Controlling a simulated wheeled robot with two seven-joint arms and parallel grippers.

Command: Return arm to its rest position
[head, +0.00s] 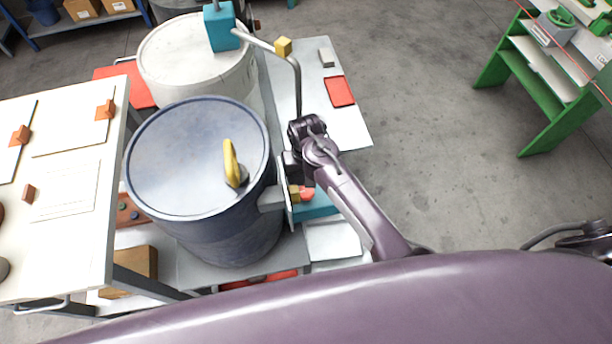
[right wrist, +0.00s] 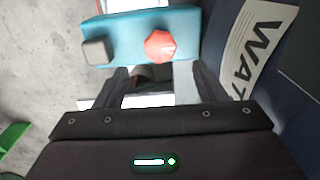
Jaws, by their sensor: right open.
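My right gripper (head: 293,178) is beside the right side of the blue drum (head: 195,150), at the teal control box (head: 318,206). In the right wrist view its two dark fingers (right wrist: 160,86) are spread apart, with nothing visibly clamped between them. Just beyond the fingers is the teal box (right wrist: 125,27) with a red button (right wrist: 160,45) and a grey square button (right wrist: 97,50). I cannot tell whether the fingers touch anything. My left gripper is not in view.
A yellow handle (head: 230,162) stands on the drum's lid. A white drum (head: 195,55) and a bent pipe with a teal block (head: 220,27) stand behind. A white table (head: 65,235) is at left, a green bench (head: 545,90) at far right. Open floor (head: 430,130) lies between.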

